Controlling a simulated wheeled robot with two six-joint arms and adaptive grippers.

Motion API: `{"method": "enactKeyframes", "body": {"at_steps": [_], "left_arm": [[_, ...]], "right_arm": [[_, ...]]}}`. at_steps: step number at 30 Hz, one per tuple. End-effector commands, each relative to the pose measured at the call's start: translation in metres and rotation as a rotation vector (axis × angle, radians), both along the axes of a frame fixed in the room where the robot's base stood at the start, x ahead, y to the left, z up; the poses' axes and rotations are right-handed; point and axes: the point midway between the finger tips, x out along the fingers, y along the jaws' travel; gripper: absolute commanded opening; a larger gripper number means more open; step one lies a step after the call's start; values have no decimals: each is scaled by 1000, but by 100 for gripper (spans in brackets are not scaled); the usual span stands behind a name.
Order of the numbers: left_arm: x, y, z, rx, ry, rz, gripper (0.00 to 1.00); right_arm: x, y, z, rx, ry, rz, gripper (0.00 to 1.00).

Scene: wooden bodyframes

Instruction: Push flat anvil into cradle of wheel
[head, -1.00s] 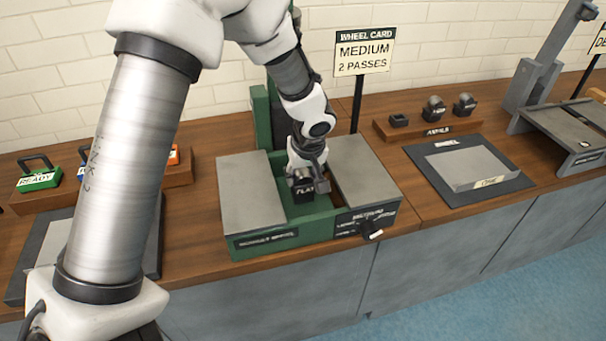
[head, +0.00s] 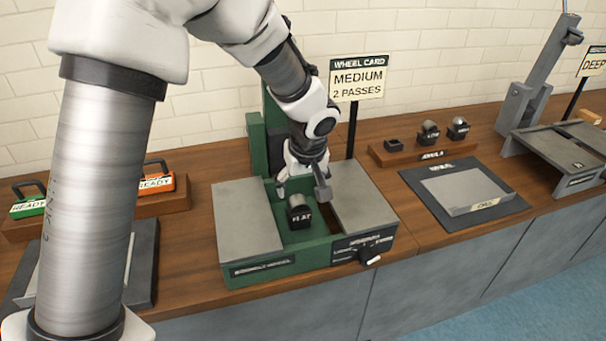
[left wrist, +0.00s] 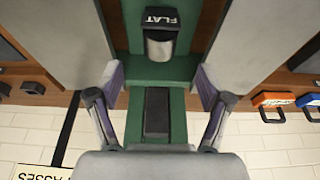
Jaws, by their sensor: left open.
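The flat anvil (head: 298,212), a small dark block with a grey rounded top and a FLAT label, sits in the green channel of the wheel (head: 263,268), between its two grey side plates. It also shows in the left wrist view (left wrist: 160,35), at the top middle. My left gripper (head: 302,190) is open above and behind the anvil, with its fingers spread apart. In the left wrist view the fingers (left wrist: 160,92) are empty, and the anvil lies beyond them. Whether the anvil is fully seated in the cradle cannot be told. My right gripper is not in view.
A wheel card sign (head: 358,78) stands behind the wheel. An anvil rack (head: 425,150) and a dark mat with a grey plate (head: 465,190) are to the right. A knob (head: 368,256) sits on the wheel's front.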

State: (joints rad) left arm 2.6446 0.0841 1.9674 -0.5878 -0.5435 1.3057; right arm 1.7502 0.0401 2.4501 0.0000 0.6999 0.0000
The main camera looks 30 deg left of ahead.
Motion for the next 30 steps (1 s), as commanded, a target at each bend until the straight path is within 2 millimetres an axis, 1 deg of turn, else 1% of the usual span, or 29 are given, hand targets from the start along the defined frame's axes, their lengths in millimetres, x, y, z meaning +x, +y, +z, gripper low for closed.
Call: {"method": "enactKeyframes", "body": {"at_steps": [1,3,6,8,30], "left_arm": [[-1,-3,13,2,-5,-1,78],[-5,-6,27,0,-4,0,78],[-7,-9,41,2,-3,0,78],[-9,-10,45,1,-2,0,78],[-9,-11,46,0,0,0,78]], "right_arm": [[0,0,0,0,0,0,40],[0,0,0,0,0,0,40],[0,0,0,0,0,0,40],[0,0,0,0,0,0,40],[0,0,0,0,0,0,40]]}}
